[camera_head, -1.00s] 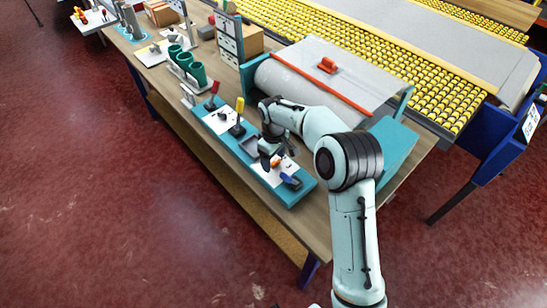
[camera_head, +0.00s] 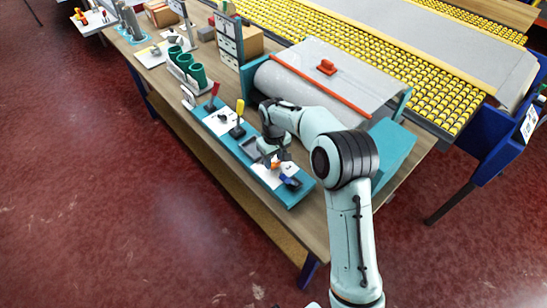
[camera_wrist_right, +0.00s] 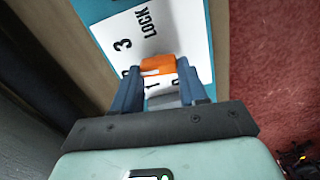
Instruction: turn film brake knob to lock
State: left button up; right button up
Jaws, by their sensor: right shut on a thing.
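The film brake knob shows as an orange piece (camera_wrist_right: 157,64) between my right gripper's fingers in the right wrist view. It sits on a white plate (camera_wrist_right: 175,30) printed with "LOCK", "3" and "1". Part of the dial is hidden by the fingers. In the head view my right gripper (camera_head: 275,161) reaches down onto the front end of the teal panel (camera_head: 296,200), with a bit of orange showing at its tips. It is shut on the knob. My left gripper is not in view.
A yellow lever (camera_head: 240,107) and a red lever (camera_head: 214,90) stand farther back. A film roll (camera_head: 300,88) lies behind the panel, and green cups (camera_head: 197,76) stand at the back left.

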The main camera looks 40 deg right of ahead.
jog(key=m+p, duration=0.1)
jog(key=m, duration=0.3)
jog(key=shift+d+m, duration=0.15)
jog(key=shift+m, duration=0.15)
jog(key=m, duration=0.3)
jog(key=shift+d+m, duration=0.1)
jog(key=shift+m, duration=0.3)
jog(key=m+p, duration=0.1)
jog(key=m, duration=0.3)
jog(key=shift+s+d+r, duration=0.1)
jog(key=shift+s, duration=0.05)
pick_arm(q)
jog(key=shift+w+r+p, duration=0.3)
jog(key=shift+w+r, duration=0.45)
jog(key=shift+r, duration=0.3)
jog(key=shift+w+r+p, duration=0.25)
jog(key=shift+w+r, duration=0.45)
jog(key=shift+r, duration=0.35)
pick_arm(e)
jog(key=shift+s+m, duration=0.1)
jog(key=shift+m, duration=2)
jog(key=o, duration=1.1)
jog(key=shift+c, duration=0.2)
